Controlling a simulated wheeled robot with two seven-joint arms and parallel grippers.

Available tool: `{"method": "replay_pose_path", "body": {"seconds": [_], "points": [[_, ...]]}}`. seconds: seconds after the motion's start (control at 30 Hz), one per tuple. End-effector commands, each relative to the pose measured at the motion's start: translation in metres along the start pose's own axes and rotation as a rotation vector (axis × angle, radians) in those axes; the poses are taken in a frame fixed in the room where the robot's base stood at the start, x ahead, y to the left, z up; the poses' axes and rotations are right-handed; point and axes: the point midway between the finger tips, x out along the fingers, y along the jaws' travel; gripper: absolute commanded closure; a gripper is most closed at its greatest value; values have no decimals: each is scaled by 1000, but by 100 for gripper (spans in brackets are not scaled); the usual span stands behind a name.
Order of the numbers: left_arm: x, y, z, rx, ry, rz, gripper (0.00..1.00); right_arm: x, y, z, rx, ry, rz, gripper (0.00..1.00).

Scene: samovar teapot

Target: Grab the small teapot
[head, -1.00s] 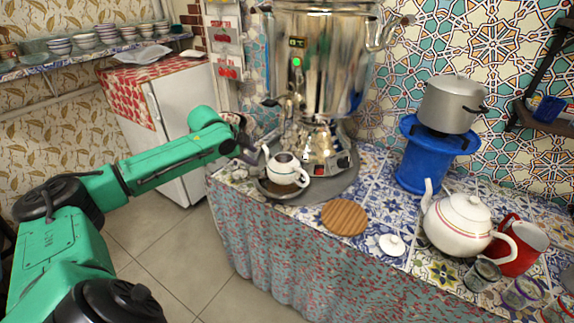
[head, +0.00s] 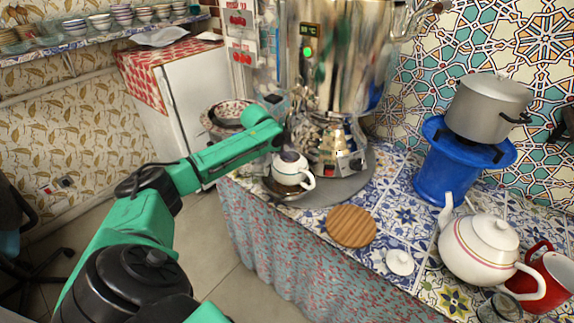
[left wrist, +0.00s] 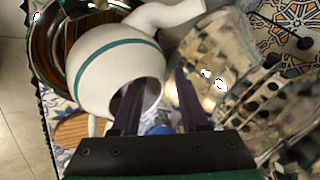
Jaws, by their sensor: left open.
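The small teapot (head: 289,171) is white with a teal band and has no lid on. It stands upright on a dark drip dish (head: 279,194) in front of the samovar (head: 335,60). In the left wrist view the teapot (left wrist: 105,68) shows its open mouth towards me and its spout at the top. My left gripper (left wrist: 158,95) is open at the mouth. One finger overlaps the opening and the other is to the right, outside the rim. I cannot tell whether either finger touches. In the head view my arm hides part of the left gripper (head: 284,141).
A round wooden board (head: 351,226) and a white lid (head: 400,262) lie on the tiled counter. A larger white teapot (head: 482,248), a red mug (head: 548,280) and a blue stand (head: 452,168) with a pot (head: 488,108) are at the right.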

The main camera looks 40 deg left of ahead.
Motion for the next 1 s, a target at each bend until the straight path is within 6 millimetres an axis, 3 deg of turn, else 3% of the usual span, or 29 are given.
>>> {"method": "replay_pose_path", "body": {"seconds": [0.1,0.3,0.33,0.43,1.0], "points": [[16,0,-1,-1,1,0,56,0,0,-1,0,2,0,50],[18,0,0,2,-1,-1,56,0,0,0,0,0,0,50],[18,0,0,2,-1,-1,64,0,0,0,0,0,0,50],[18,0,0,2,-1,-1,100,0,-1,2,0,-3,-1,50],[18,0,0,1,-1,0,100,0,-1,5,1,-9,-2,50]]}}
